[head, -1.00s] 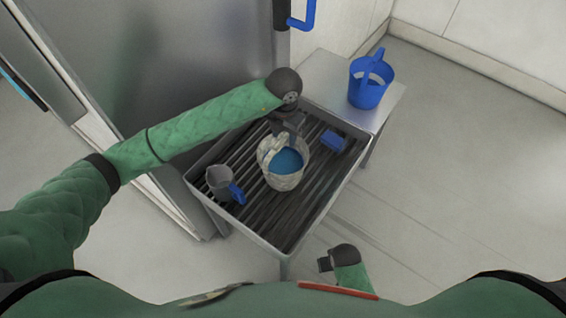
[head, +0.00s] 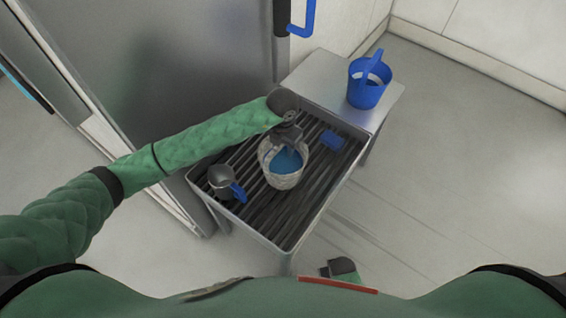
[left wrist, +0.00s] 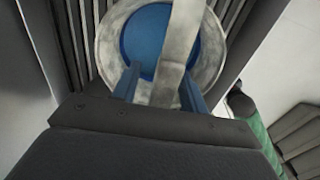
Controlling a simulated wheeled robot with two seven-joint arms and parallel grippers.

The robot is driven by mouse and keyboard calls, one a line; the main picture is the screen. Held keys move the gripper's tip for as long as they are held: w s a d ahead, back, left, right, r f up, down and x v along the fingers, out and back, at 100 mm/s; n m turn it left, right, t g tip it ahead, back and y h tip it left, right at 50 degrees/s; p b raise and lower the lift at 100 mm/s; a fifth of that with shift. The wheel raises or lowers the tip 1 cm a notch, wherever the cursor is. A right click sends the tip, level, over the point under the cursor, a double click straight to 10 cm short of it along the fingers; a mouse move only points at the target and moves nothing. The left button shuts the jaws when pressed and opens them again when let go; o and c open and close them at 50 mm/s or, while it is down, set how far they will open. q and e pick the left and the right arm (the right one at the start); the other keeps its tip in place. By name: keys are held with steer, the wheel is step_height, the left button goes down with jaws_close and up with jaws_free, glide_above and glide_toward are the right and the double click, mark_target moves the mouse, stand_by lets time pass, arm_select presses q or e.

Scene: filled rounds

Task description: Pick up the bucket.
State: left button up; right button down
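A mottled whitish bucket (head: 283,179) with blue contents stands upright on the dark slatted top of a metal stand. In the left wrist view the bucket (left wrist: 107,48) is straight ahead, and its pale flat handle (left wrist: 184,30) runs down between the two blue fingers. My left gripper (head: 289,146) is just above the bucket at its handle. The fingers (left wrist: 160,72) are apart, with a gap visible beside the handle, closer on the right side. My right gripper (head: 330,269) is low at the bottom of the head view, away from the bucket; its fingers are not clear.
A grey jug (head: 222,180) with a blue handle stands left of the bucket on the slatted stand (head: 262,240). A small blue block (head: 331,140) lies to the right. Floor at right is clear.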

arm_select(q)
jaws_close()
steer(key=shift+r, duration=0.1)
stand_by(1.2)
